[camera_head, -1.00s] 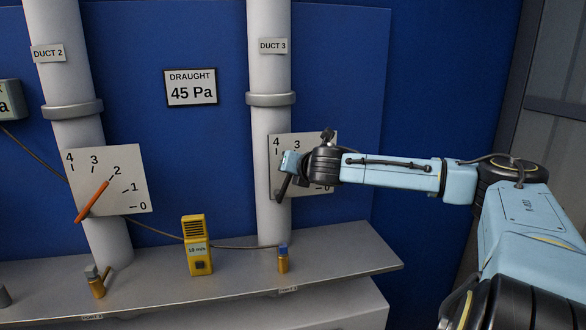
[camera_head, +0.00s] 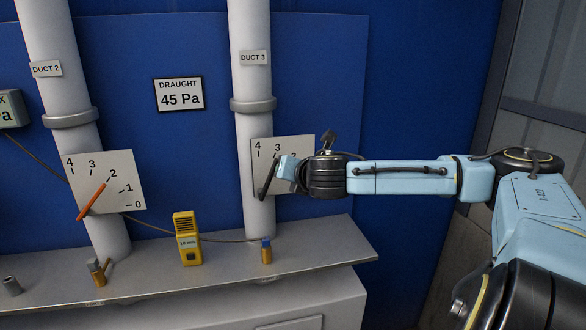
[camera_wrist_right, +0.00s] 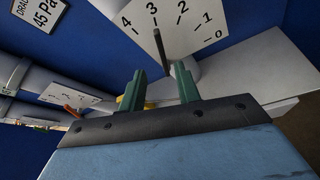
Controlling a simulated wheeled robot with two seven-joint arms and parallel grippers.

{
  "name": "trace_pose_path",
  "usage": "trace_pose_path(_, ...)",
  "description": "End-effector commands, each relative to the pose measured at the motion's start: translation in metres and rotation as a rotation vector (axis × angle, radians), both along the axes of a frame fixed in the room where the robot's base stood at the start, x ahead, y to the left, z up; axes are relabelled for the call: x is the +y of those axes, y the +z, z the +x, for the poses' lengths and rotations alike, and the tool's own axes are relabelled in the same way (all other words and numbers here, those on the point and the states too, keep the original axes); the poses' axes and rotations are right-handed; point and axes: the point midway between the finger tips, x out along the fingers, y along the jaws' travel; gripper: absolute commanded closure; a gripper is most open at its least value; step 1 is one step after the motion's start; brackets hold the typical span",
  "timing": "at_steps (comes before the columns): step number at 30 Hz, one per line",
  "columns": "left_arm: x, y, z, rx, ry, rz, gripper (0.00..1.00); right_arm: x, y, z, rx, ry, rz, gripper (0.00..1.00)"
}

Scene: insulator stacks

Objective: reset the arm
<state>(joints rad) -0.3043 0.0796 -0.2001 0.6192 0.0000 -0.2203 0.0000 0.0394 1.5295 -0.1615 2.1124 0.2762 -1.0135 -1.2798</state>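My right gripper (camera_head: 286,168) is in front of the DUCT 3 dial plate (camera_head: 262,150) in the head view. In the right wrist view, its two green fingers (camera_wrist_right: 159,68) are apart with nothing gripped. The dark lever (camera_head: 266,181) of that dial is just left of the gripper and leans up to the right. In the wrist view the lever (camera_wrist_right: 158,45) stands beyond and between the fingertips, its upper end near the 3. Whether a finger touches it cannot be told. The gripper and wrist hide the dial's lower numbers in the head view. My left gripper is not in view.
A DUCT 2 dial (camera_head: 120,165) with an orange lever (camera_head: 92,201) pointing near 2 is at left. A yellow meter (camera_head: 187,240) and brass fittings (camera_head: 266,252) stand on the grey ledge (camera_head: 325,255). A draught sign (camera_head: 178,94) hangs on the blue wall.

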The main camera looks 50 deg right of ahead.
Motion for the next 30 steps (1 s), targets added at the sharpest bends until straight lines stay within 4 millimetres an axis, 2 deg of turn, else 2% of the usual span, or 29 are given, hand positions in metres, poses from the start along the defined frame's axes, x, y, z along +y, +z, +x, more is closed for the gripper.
trace_pose_path(14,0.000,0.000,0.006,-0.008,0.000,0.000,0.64,0.000,-0.001,0.000,0.000,0.000,0.000,0.67)
trace_pose_path(17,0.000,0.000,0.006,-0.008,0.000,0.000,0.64,0.003,-0.008,-0.001,0.003,-0.004,0.023,0.67)
trace_pose_path(20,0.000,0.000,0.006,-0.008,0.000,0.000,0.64,0.015,-0.036,-0.007,0.010,-0.027,0.121,0.67)
trace_pose_path(23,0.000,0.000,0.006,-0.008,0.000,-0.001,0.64,0.038,-0.083,-0.021,0.019,-0.086,0.298,0.67)
trace_pose_path(27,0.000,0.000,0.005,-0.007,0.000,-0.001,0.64,0.082,-0.153,-0.054,0.031,-0.229,0.601,0.67)
trace_pose_path(30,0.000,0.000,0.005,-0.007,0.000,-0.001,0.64,0.115,-0.193,-0.082,0.039,-0.359,0.809,0.67)
